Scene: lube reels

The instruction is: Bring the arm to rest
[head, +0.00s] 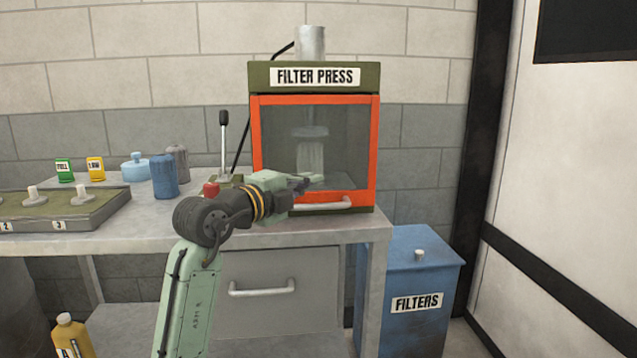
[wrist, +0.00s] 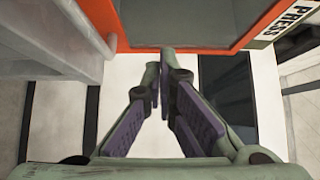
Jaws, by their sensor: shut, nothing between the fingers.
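My gripper (head: 303,184) is in front of the lower part of the filter press in the head view, near the left end of its pale handle. In the wrist view my gripper (wrist: 165,88) has its purple-padded fingers together at the tips, with nothing between them. The filter press (head: 258,78) is a green cabinet with an orange-framed glass door, which looks shut. A pale cylindrical thing shows behind the glass. The orange frame (wrist: 140,48) also shows at the top of the wrist view, beyond the fingertips. I cannot tell whether my gripper touches the press.
The grey bench (head: 330,228) carries a lever (head: 223,140), a blue canister (head: 164,177), a pale blue pot (head: 135,168) and a numbered tray (head: 95,215). A blue FILTERS bin (head: 418,275) stands right of the bench. A yellow bottle (head: 72,338) is low at left.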

